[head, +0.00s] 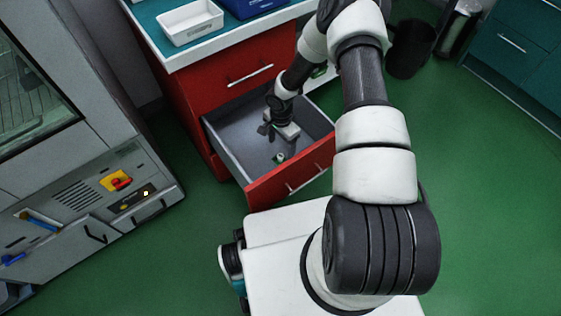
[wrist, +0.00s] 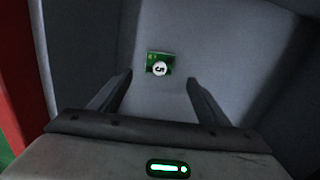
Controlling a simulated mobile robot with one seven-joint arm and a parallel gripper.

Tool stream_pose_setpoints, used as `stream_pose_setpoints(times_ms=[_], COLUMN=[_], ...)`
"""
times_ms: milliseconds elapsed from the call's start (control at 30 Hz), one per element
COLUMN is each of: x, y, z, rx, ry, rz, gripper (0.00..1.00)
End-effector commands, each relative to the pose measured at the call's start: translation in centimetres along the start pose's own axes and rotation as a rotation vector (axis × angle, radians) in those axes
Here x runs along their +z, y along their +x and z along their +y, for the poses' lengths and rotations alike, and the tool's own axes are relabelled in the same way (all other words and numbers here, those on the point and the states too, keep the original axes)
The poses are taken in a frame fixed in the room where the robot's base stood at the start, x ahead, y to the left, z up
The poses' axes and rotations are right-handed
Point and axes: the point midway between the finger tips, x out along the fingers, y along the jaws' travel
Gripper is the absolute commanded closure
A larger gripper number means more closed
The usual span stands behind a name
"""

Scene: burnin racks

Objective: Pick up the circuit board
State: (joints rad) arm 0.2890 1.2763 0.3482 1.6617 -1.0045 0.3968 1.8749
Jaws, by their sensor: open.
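The circuit board (wrist: 153,59) is a small green piece with a round white label bearing a dark mark. It lies on the grey floor of the open drawer; in the head view it is a tiny green and white spot (head: 280,157). My gripper (head: 270,131) reaches down into the drawer, and in the wrist view its two fingers (wrist: 160,80) are spread apart with nothing between them. The board lies just beyond the fingertips, roughly centred between them and not touched.
The open drawer (head: 316,168) has raised grey walls and a red front. Above it, a white tray (head: 190,22) and a blue bin (head: 245,6) stand on the countertop. A grey cabinet (head: 75,215) stands at the left. Green floor is clear at the right.

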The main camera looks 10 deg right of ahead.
Motion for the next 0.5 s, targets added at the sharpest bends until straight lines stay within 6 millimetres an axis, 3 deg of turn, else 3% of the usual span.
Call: stream_pose_setpoints(times_ms=[33, 267, 500], x=[0.1, 0.1, 0.5], y=[1.0, 2.6, 6.2], z=[0.1, 0.0, 0.2], rx=[0.001, 0.000, 0.001], ry=[0.001, -0.001, 0.001], rz=[-0.002, -0.001, -0.002], gripper=[0.30, 0.30, 0.30])
